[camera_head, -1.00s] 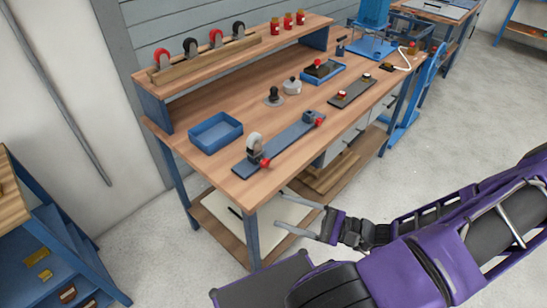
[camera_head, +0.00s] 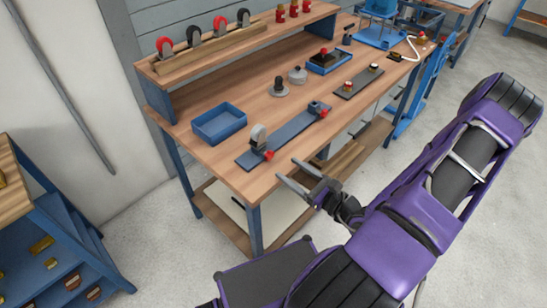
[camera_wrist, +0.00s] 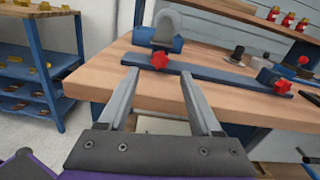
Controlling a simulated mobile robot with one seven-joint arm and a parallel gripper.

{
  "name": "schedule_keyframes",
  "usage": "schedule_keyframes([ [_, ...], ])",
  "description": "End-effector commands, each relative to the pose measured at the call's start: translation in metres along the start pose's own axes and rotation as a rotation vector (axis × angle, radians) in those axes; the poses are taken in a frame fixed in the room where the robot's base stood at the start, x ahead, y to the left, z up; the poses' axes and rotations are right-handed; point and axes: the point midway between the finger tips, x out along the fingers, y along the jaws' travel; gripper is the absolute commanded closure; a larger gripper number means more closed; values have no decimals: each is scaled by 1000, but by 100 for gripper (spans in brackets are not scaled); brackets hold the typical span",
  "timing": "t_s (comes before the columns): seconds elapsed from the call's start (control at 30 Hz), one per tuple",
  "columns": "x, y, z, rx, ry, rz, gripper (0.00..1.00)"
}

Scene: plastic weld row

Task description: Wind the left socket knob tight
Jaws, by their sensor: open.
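A blue rail (camera_head: 290,138) lies along the bench front with a socket at each end. The left socket knob (camera_head: 268,155) is red and star-shaped, on the front of the left socket; in the wrist view the knob (camera_wrist: 160,60) shows just beyond and between my fingertips. A grey rounded piece (camera_head: 258,136) stands upright in the left socket. A similar red knob (camera_head: 324,113) is on the right socket. My gripper (camera_head: 288,169) is open and empty at the bench's front edge, pointing at the left knob, apart from it. How tight the knob is cannot be seen.
A blue tray (camera_head: 219,124) stands left of the rail on the bench. Behind and to the right are a black-topped piece (camera_head: 279,88), a grey knobbed piece (camera_head: 297,75) and a dark plate (camera_head: 358,82). The raised shelf (camera_head: 240,43) holds several casters.

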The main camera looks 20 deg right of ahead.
Motion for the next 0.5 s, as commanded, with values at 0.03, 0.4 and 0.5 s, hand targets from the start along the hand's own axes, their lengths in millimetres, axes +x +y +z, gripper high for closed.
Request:
schedule_keyframes([
  [0.03,12,1,0,0,-2,3,34],
  [0.4,65,1,0,0,0,2,34],
  [0.5,69,0,0,0,0,1,34],
])
